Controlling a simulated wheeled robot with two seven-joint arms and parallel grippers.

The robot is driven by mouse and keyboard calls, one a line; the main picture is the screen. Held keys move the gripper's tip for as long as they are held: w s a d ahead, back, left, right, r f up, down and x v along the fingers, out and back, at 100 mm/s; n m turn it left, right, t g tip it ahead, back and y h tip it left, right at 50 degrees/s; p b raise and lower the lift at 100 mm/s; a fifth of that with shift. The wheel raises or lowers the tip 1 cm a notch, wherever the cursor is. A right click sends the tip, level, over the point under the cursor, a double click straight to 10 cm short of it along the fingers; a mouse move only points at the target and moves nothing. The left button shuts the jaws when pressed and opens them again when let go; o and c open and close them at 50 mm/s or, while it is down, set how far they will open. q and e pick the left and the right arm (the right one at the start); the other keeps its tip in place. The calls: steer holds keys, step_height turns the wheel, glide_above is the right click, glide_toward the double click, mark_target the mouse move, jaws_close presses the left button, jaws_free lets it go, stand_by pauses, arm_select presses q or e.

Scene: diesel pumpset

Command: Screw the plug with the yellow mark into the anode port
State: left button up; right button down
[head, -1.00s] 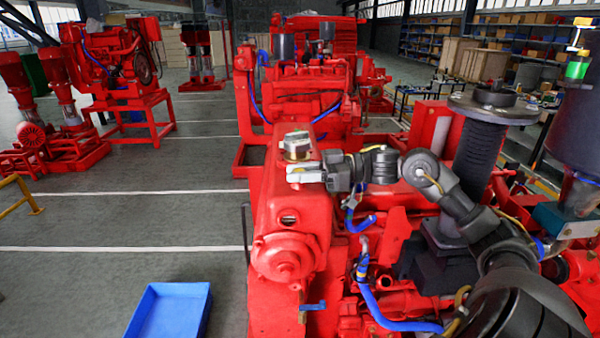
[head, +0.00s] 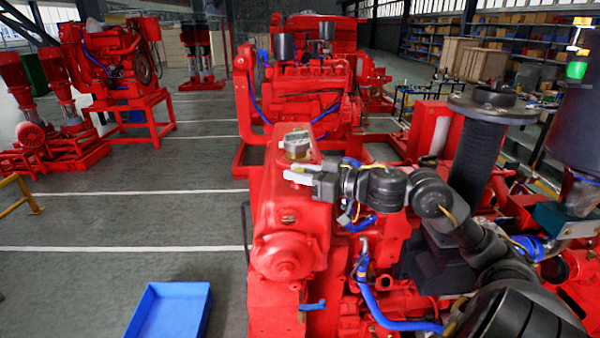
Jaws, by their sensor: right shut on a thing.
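My right gripper (head: 303,180) is at the top of the red tank-like housing (head: 268,205), just in front of the round metal cap (head: 296,145). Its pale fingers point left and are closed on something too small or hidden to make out. I cannot see the plug with the yellow mark clearly. A small dark round spot (head: 288,217) shows on the housing's near face, below the gripper. I cannot tell whether it is the anode port. The left gripper is not in view.
A blue bin (head: 170,312) stands on the floor at the lower left. Blue hoses (head: 385,310) and a black ribbed column (head: 482,155) crowd the right of the housing. The floor on the left is mostly clear.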

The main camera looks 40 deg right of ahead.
steer(key=c, duration=1.3)
jaws_free()
steer(key=shift+w, duration=0.1)
steer(key=n+g+y, duration=0.3)
steer(key=y, duration=0.1)
steer(key=shift+d+n+y, duration=0.1)
steer(key=shift+n+y, duration=0.3)
steer(key=shift+n+g+y, duration=1.1)
steer(key=shift+g, duration=0.2)
steer(key=shift+c, duration=0.3)
jaws_close()
